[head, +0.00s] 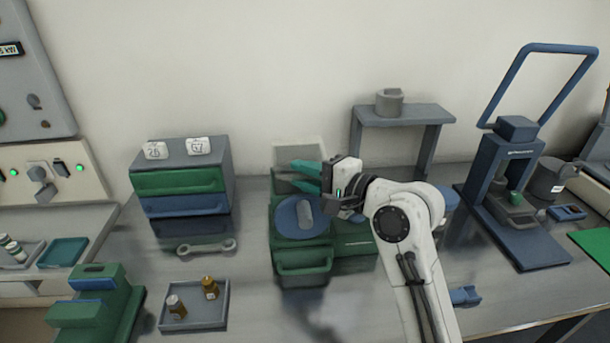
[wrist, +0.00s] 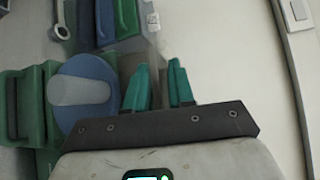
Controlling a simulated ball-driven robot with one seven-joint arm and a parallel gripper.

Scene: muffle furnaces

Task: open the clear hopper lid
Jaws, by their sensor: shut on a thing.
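The clear hopper lid (head: 299,151) is a pale see-through panel standing roughly upright at the back of a green machine (head: 303,262). The machine has a round blue disc (head: 286,214) with a grey piece on top. My gripper (head: 306,172) is at the lid, above and behind the disc, its teal fingers pointing left. In the wrist view my gripper (wrist: 160,84) has its fingers on both sides of the lid's thin, pale edge (wrist: 155,45), shut on it. The fingers and wrist hide part of the lid and the hinge area.
A drawer box (head: 181,180) stands left, with a wrench (head: 207,247) before it. A tray (head: 194,318) with small bottles lies at front left. A grey stand (head: 403,114) with a pot is behind my arm. A blue press (head: 505,175) stands right. The wall is close behind.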

